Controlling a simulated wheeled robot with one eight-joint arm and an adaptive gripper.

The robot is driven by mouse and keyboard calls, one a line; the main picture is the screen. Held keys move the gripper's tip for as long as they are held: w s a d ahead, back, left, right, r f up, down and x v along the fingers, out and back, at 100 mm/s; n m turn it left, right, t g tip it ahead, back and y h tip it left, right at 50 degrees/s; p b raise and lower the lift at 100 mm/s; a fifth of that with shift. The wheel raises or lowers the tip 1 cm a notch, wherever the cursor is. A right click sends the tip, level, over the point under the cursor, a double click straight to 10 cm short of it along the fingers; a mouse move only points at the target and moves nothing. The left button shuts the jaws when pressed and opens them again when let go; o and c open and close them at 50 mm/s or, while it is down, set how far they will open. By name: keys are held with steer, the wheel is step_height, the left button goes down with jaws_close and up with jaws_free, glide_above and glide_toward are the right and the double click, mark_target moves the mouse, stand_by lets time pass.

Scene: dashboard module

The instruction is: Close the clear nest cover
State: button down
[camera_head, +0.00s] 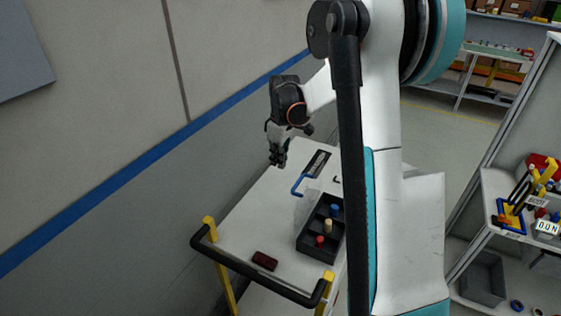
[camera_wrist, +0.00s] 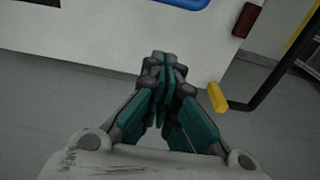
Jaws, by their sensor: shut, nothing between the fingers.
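My gripper (camera_head: 278,156) is shut and empty, beyond the far left edge of the white cart top (camera_head: 240,226) in the head view. Its closed fingertips also show in the wrist view (camera_wrist: 164,76), with the cart's edge and floor behind them. A black compartment tray (camera_head: 318,252) with small coloured pegs sits on the cart. A faint pale, see-through patch (camera_head: 302,207) beside the tray may be the clear cover; its outline and whether it is open are too unclear to tell. My arm hides the right part of the cart top.
A blue handle-like part (camera_head: 298,186) and a dark plate (camera_head: 318,163) lie behind the tray. A dark red block (camera_head: 264,261) lies near the cart's black push bar (camera_head: 262,270), which has yellow posts. A wall stands at left, shelves (camera_head: 500,190) at right.

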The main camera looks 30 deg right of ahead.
step_height(320, 180, down, 7)
steer(key=s+d+b, duration=0.1)
steer(key=s, duration=0.1)
steer(key=shift+s+d, duration=0.3)
steer(key=shift+s, duration=0.05)
steer(key=shift+s+r, duration=0.1)
steer(key=shift+r, duration=0.1)
